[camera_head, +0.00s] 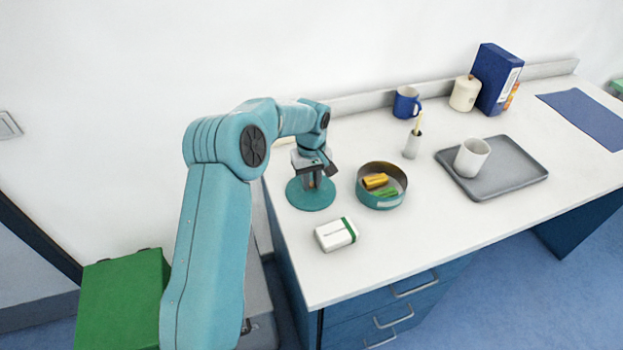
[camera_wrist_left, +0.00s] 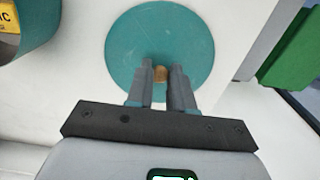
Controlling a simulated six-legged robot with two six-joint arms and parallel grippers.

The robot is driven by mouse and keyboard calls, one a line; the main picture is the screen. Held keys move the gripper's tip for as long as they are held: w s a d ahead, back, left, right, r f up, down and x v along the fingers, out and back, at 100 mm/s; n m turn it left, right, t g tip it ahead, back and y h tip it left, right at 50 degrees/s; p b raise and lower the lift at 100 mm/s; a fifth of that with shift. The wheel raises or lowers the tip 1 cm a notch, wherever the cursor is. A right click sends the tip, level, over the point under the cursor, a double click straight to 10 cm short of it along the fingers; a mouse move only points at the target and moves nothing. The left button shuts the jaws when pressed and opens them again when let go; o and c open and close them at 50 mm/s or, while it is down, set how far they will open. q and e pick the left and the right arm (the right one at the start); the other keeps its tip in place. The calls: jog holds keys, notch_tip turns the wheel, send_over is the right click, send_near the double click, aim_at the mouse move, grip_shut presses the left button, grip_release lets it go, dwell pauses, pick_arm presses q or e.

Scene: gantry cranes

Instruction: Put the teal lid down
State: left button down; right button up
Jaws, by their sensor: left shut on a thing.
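The teal lid (camera_head: 311,203) is a flat round disc with a small brown knob, at the left end of the white desk, left of the round teal tin (camera_head: 380,203). The tin is open and holds a yellow item (camera_head: 375,180) and a green item (camera_head: 384,192). My left gripper (camera_head: 312,183) is over the lid, shut on its knob; the wrist view shows both fingers (camera_wrist_left: 161,75) around the knob, with the lid (camera_wrist_left: 150,35) beneath. I cannot tell whether the lid touches the desk. My right gripper is not in view.
A white and green box (camera_head: 336,234) lies in front of the lid. A grey tray (camera_head: 505,172) with a white cup (camera_head: 471,157) stands to the right. A white holder (camera_head: 412,146) and blue mug (camera_head: 406,102) are behind the tin. The desk's front middle is clear.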

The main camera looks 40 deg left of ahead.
aim_at(311, 185)
pick_arm(q)
jog(key=shift+f, duration=0.2)
jog(key=c, duration=1)
grip_release()
jog(key=shift+f, duration=0.1)
jog(key=shift+r, duration=0.65)
notch_tip(311, 185, up, 11)
jog(key=shift+r+b, duration=0.15)
jog(key=shift+b, duration=0.3)
